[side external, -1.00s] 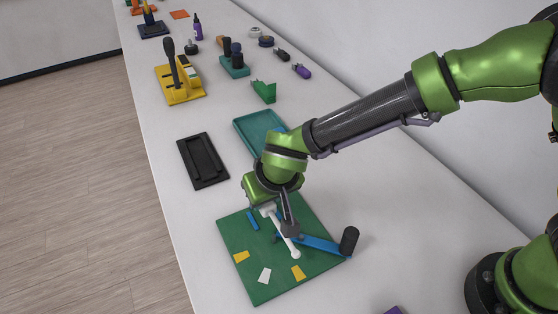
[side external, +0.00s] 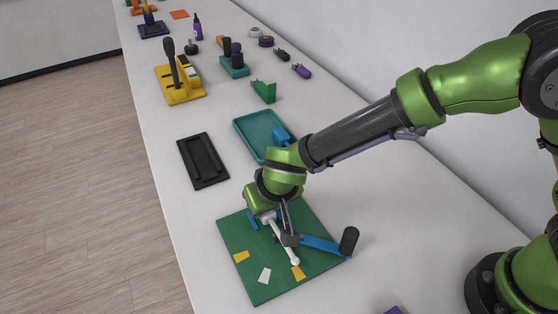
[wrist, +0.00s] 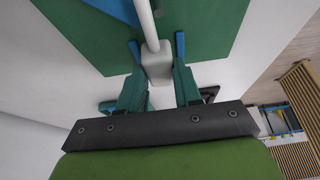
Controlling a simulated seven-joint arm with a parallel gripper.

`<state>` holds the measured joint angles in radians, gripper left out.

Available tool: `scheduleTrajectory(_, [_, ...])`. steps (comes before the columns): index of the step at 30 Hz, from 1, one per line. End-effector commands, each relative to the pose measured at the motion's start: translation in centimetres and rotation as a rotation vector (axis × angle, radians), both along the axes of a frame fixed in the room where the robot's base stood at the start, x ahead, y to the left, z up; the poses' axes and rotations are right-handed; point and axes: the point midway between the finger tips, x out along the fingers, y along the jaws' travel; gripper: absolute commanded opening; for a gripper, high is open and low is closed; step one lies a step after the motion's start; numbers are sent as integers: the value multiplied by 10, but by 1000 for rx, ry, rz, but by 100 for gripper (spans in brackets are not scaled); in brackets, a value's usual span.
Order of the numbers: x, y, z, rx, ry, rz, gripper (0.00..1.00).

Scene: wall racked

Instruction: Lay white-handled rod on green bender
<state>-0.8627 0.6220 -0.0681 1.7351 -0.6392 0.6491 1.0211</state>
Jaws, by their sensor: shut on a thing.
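The white-handled rod (side external: 281,240) lies slantwise over the green bender, its far end near a yellow patch. I cannot tell whether it touches the board. In the wrist view its blocky white handle (wrist: 155,64) is between my fingers. My gripper (wrist: 158,82) is shut on this handle, near the back edge of the board; it also shows in the side view (side external: 267,214). The green bender (side external: 241,279) is a flat green board with a blue lever (side external: 322,244) ending in a black upright grip (side external: 349,240). My wrist hides part of the board's back edge.
A teal tray (side external: 243,125) with a blue item stands behind my wrist. A black tray (side external: 203,181) is at left. A yellow fixture (side external: 190,97) with a black lever and several small tools are farther back. The table's left edge runs close to the bender.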

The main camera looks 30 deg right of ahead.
Motion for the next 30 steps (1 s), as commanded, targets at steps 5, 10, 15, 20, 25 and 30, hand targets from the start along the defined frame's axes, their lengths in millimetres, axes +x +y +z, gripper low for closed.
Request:
scheduleTrajectory(5, [0,0,0,0,-1,0,1])
scheduleTrajectory(10, [0,0,-3,0,0,0,1])
scheduleTrajectory(15, [0,0,-7,0,0,0,1])
scheduleTrajectory(20, [0,0,-10,0,-1,-1,1])
scheduleTrajectory(25, [0,0,-12,0,-1,-1,39])
scheduleTrajectory(30, [0,0,-12,0,0,-1,63])
